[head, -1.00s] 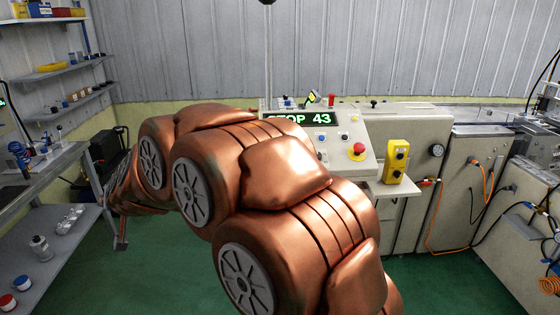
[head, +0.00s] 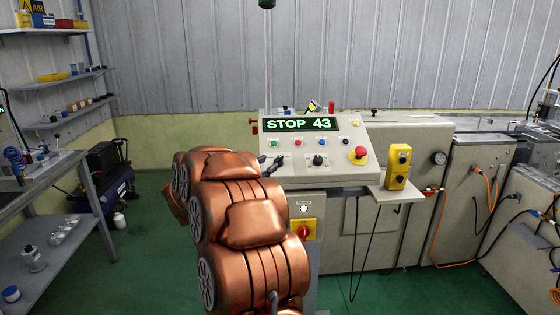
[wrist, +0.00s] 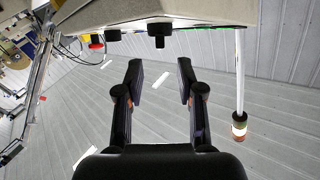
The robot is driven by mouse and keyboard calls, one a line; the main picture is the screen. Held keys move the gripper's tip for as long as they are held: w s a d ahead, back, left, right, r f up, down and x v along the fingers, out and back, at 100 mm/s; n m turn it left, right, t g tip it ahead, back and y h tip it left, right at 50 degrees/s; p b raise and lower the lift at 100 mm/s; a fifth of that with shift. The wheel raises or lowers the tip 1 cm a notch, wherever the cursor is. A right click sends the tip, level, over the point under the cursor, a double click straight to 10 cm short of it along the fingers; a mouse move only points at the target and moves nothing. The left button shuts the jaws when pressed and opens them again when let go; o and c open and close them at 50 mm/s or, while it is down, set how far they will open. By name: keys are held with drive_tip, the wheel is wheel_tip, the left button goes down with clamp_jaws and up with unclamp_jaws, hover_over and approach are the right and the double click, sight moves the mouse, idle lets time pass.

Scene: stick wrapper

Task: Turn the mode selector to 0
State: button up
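The sloped control panel (head: 345,172) carries a display (head: 300,124) reading "STOP 43". A black rotary knob (head: 319,160) sits in its lower row, left of a red mushroom button (head: 361,153). My gripper (head: 271,163) is at the panel's lower left, its dark fingers partly hidden by my arm. In the wrist view my gripper (wrist: 160,80) is open and empty, with a black knob (wrist: 158,33) ahead, roughly centred between the fingers and apart from them. A second black knob (wrist: 113,35) is to its left. The selector's marks are too small to read.
A yellow button box (head: 397,166) stands on a small side shelf (head: 400,193) right of the panel. A red-yellow switch (head: 305,229) is on the cabinet below. A signal-light pole (wrist: 239,125) stands right of my gripper in the wrist view.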

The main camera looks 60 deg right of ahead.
sight(279, 159)
drive_tip(key=shift+s+d+p, duration=0.2)
drive_tip(key=shift+d+p, duration=0.35)
drive_tip(key=shift+d, duration=3.25)
drive_tip(key=shift+f, duration=0.1)
clamp_jaws()
